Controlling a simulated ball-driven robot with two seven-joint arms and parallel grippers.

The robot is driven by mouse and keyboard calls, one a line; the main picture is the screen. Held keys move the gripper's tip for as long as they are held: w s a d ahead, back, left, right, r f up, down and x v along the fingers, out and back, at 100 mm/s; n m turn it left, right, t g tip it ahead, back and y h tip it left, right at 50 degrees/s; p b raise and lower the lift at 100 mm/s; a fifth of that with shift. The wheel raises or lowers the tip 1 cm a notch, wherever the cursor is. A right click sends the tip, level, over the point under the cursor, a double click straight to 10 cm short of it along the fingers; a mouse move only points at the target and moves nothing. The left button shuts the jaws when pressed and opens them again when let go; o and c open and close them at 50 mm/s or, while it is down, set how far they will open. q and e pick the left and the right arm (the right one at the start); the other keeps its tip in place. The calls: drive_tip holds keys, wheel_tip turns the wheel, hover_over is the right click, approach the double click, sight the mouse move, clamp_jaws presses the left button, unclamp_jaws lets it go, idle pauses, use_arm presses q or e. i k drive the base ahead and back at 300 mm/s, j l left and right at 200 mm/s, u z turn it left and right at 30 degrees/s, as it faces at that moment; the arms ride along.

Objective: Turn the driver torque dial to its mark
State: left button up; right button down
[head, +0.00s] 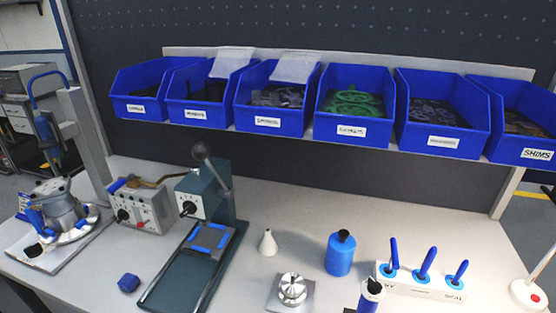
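A black dial (188,208) sits on a white plate on the front of the dark green lever press (213,190), right of the box. I cannot tell which of these is the driver torque dial, and their marks are too small to read. A blue and dark driver (45,127) appears to hang from a post at the far left. Neither of my grippers is in view.
A clamped housing (58,208) stands at the left. Blue bins (352,130) line the shelf above.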

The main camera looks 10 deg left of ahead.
sight(123, 214)
drive_tip(key=u, duration=1.35)
drive_tip(key=i+j, duration=0.15)
drive_tip(key=j, duration=0.25)
drive_tip(key=i+j+z, duration=0.15)
drive_tip(key=j, duration=0.6)
drive_tip(key=i+z, duration=0.05)
drive_tip(key=i, duration=0.05)
